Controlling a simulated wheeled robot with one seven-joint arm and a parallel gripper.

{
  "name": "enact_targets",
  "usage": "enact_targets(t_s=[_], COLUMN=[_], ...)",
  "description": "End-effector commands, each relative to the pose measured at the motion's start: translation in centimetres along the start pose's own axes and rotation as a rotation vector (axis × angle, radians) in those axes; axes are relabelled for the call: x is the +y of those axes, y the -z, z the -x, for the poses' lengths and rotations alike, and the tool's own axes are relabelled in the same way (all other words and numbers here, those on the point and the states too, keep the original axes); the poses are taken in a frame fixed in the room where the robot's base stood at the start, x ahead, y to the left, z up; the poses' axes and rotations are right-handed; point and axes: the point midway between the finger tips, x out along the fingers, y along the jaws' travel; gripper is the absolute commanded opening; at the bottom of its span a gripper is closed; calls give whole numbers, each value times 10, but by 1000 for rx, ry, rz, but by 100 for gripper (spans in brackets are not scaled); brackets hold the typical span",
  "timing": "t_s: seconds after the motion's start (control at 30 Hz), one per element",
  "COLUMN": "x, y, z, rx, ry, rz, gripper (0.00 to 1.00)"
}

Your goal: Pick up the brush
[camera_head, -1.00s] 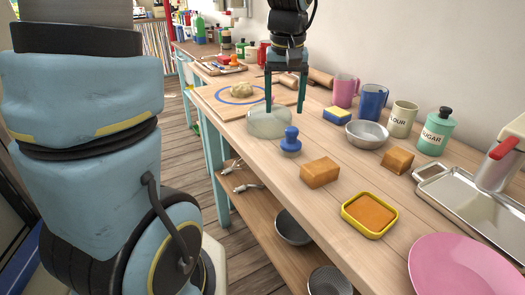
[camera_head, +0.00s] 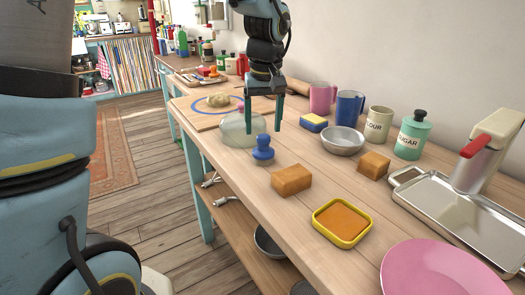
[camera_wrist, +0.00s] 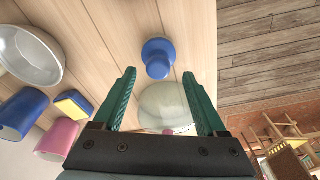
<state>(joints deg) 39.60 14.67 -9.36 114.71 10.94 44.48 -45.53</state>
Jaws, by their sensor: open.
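The blue brush (camera_head: 262,151), with a round knob on a wider base, stands upright on the wooden counter; its bristles cannot be made out. It also shows in the wrist view (camera_wrist: 158,58), just beyond the fingertips and roughly centred between them. My gripper (camera_head: 263,124) is open and empty, pointing down above the counter, just behind and above the brush in the head view. Its two green fingers frame the gap in the wrist view (camera_wrist: 159,75). No contact with the brush is visible.
A pale glass dome (camera_head: 234,134) stands close behind the brush. A brown block (camera_head: 291,180) and a yellow-rimmed tray (camera_head: 342,240) lie nearer. A metal bowl (camera_head: 343,141) and a sponge (camera_head: 313,123) are to the right. The counter's left edge is close.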

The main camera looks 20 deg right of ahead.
Motion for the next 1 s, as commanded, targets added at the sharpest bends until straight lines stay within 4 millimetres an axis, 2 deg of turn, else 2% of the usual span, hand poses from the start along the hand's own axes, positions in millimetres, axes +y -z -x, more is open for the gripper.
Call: enact_targets(t_s=[0.3,0.6,1.0], x=[1,1,1], y=[3,3,3], z=[-41,-46,-46], rx=[-3,-1,-1], ry=[2,1,1], rz=[-1,0,-1], gripper=[74,73,28])
